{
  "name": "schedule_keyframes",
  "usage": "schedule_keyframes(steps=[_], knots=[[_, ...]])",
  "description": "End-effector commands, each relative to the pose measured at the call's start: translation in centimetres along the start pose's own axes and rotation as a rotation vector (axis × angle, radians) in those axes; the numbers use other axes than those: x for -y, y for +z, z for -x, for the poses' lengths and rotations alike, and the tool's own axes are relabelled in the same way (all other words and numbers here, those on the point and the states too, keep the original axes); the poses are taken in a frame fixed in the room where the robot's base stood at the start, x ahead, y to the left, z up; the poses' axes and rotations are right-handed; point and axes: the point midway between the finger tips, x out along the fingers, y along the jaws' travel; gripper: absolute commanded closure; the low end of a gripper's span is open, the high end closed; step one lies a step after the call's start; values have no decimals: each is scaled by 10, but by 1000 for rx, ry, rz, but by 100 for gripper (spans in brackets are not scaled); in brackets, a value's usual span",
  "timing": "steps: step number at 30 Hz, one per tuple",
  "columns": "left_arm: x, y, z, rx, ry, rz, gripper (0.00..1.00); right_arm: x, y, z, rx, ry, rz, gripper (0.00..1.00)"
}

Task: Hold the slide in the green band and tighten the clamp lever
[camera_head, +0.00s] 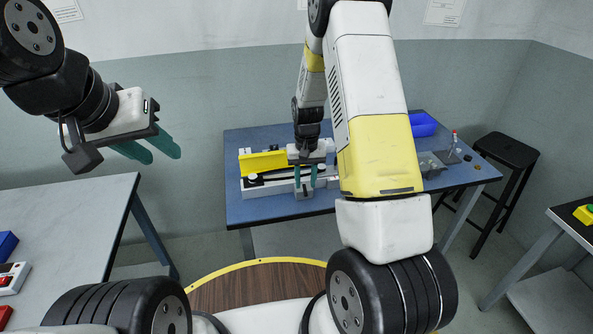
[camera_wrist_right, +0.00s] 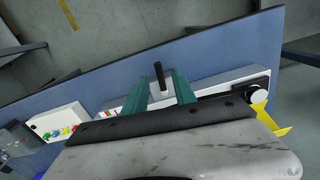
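A white rail unit (camera_head: 262,187) with a long yellow plate (camera_head: 262,161) stands on the blue table. At its front is a small light block (camera_head: 304,194), seemingly the slide. In the right wrist view a black upright lever (camera_wrist_right: 159,74) rises from a grey block (camera_wrist_right: 161,92). My right gripper (camera_head: 305,183) is over the unit, its teal fingers apart on either side of the block and lever; I cannot tell whether they touch. My left gripper (camera_head: 164,156) is raised in the air at the left, its fingers apart and empty. I cannot make out a green band.
A grey table (camera_head: 75,220) is at left. In the right wrist view, a white box carries coloured knobs (camera_wrist_right: 68,130).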

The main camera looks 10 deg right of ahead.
Motion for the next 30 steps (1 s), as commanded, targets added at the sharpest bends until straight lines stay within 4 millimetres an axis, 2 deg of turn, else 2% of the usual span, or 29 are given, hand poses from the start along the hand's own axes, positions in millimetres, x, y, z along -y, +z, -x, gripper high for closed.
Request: schedule_keyframes(steps=[1,6,15,16,21,30], knots=[[0,0,0,0,0,0,64,0,1,-8,4,0,0,67],[0,0,0,0,0,0,64,0,0,-24,1,0,-1,67],[0,0,0,0,0,0,64,0,0,-27,-1,-1,-1,67],[0,0,0,0,0,0,64,0,0,-27,-1,-1,-1,69],[0,0,0,0,0,0,64,0,0,-27,0,0,0,100],[0,0,0,0,0,0,64,0,0,-26,0,0,-8,100]])
